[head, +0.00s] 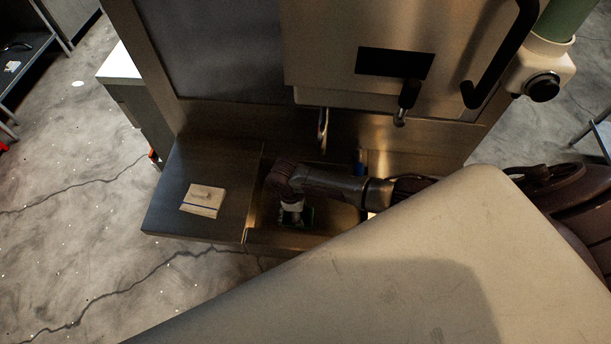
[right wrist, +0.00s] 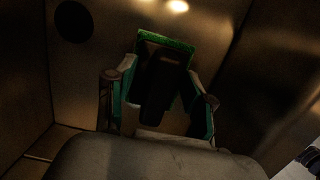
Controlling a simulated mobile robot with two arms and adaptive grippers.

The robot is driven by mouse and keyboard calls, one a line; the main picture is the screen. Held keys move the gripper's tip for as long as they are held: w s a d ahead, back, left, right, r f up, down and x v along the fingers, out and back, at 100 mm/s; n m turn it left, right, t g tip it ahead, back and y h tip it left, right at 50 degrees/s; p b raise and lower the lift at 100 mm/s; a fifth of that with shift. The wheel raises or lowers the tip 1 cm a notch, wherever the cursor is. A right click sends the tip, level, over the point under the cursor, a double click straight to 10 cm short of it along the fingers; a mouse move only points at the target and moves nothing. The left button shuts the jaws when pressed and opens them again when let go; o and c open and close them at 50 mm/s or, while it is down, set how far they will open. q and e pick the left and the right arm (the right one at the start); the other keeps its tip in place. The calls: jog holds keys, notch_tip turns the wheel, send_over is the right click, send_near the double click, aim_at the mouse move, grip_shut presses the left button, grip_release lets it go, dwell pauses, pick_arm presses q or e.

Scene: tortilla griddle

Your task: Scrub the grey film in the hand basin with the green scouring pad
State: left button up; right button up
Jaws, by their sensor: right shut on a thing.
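The hand basin (head: 335,214) is a metal sink set in the counter at the front of the steel unit. My right arm reaches down into it. My right gripper (head: 292,216) is inside the basin, partly hidden by its own wrist. In the right wrist view, the gripper (right wrist: 160,82) is shut on the green scouring pad (right wrist: 168,40). The pad's green edge shows beyond the fingers, close to the basin's brownish metal surface (right wrist: 75,80); I cannot tell if they touch. I cannot make out any grey film in the dim light. My left gripper is not in view.
A folded pale cloth (head: 203,200) lies on the dark counter (head: 175,180) left of the basin. A tap (head: 322,130) hangs at the back of the basin. A round dark hole (right wrist: 73,24) shows in the basin. Steep walls bound the gripper.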

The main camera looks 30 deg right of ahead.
jog(key=shift+s+d+p, duration=0.25)
jog(key=shift+d+p, duration=0.1)
jog(key=shift+d, duration=0.05)
jog(key=shift+s+d+p, duration=0.75)
jog(key=shift+s+d, duration=0.1)
jog(key=shift+d, duration=0.3)
jog(key=shift+s+d, duration=0.2)
jog(key=shift+d, duration=0.15)
jog(key=shift+s+d+f, duration=0.15)
jog(key=shift+f, duration=0.05)
